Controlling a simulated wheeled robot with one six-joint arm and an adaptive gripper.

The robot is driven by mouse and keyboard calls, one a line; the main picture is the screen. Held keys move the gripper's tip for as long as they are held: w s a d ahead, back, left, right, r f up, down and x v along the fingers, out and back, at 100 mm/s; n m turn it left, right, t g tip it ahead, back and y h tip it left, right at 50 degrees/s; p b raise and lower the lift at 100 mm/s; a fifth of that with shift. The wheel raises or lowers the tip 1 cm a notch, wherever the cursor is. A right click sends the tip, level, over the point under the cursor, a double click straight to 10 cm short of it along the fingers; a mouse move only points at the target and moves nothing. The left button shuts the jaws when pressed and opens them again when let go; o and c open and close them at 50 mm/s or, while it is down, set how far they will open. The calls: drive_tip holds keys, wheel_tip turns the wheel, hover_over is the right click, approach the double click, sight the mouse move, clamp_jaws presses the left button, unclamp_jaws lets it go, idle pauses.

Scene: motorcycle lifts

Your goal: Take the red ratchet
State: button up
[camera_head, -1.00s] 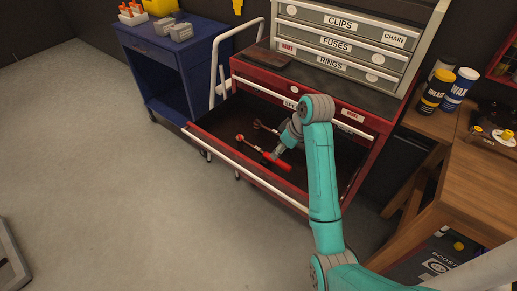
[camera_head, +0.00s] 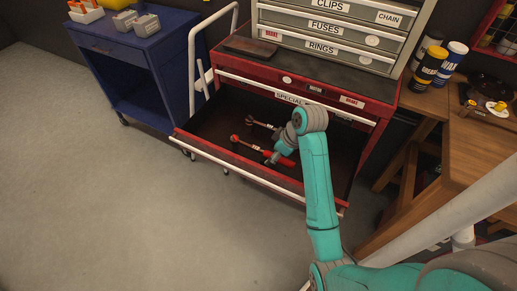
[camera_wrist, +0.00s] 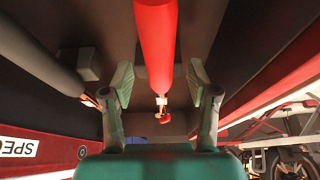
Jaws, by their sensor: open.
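The red ratchet (camera_head: 284,160) lies in the open drawer (camera_head: 212,128) of the red tool cabinet, with a red handle, a thin metal shaft and a red tip at the left. In the wrist view its handle (camera_wrist: 156,45) runs down the picture's middle, with the shaft and red tip below it. My gripper (camera_head: 272,158) is low over the drawer at the handle. In the wrist view my gripper (camera_wrist: 160,86) is open, one finger on each side of the ratchet's line. I cannot tell whether the fingers touch it. My wrist hides part of the drawer behind.
Another tool (camera_head: 262,125) lies behind the ratchet in the drawer. The closed drawer labelled "SPECIAL" (camera_head: 290,98) is just above. The open drawer's white front rail (camera_head: 240,170) faces me. A blue cart (camera_head: 150,60) stands left and a wooden bench (camera_head: 470,140) right. The floor at left is clear.

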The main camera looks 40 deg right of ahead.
drive_tip(key=shift+w+f, duration=0.1)
drive_tip(key=shift+f, duration=0.15)
drive_tip(key=shift+c, duration=0.2)
clamp_jaws()
drive_tip(key=shift+r, duration=0.15)
